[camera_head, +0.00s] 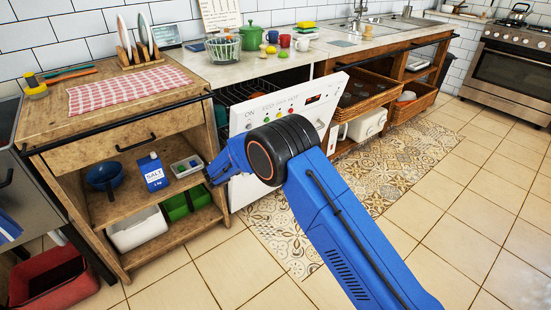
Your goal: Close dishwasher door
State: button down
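The white dishwasher door (300,107) stands partly open, tilted out from under the counter. Its control strip with coloured buttons and a small display runs along the top edge. A dark gap with the rack (240,91) shows behind it. My blue arm crosses in front of the door and hides much of its middle and lower part. My gripper (210,177) is at the door's left side, in front of the open wooden shelf unit. I cannot tell whether it touches the door. Its fingers are small and dark, so their opening is unclear.
The shelf unit holds a salt box (153,172), a blue pot (103,176) and a small tray (187,166) close to my gripper. Wicker drawers (365,95) stand pulled out right of the door. A red bin (52,277) is at lower left. Tiled floor at right is clear.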

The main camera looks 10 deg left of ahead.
jog(key=shift+w+a+r, duration=0.1)
jog(key=shift+w+a, duration=0.05)
jog(key=shift+a, duration=0.15)
jog(key=c, duration=1.8)
grip_release()
jog(key=shift+o, duration=0.2)
jog(key=v, duration=1.7)
jog(key=shift+a, duration=0.15)
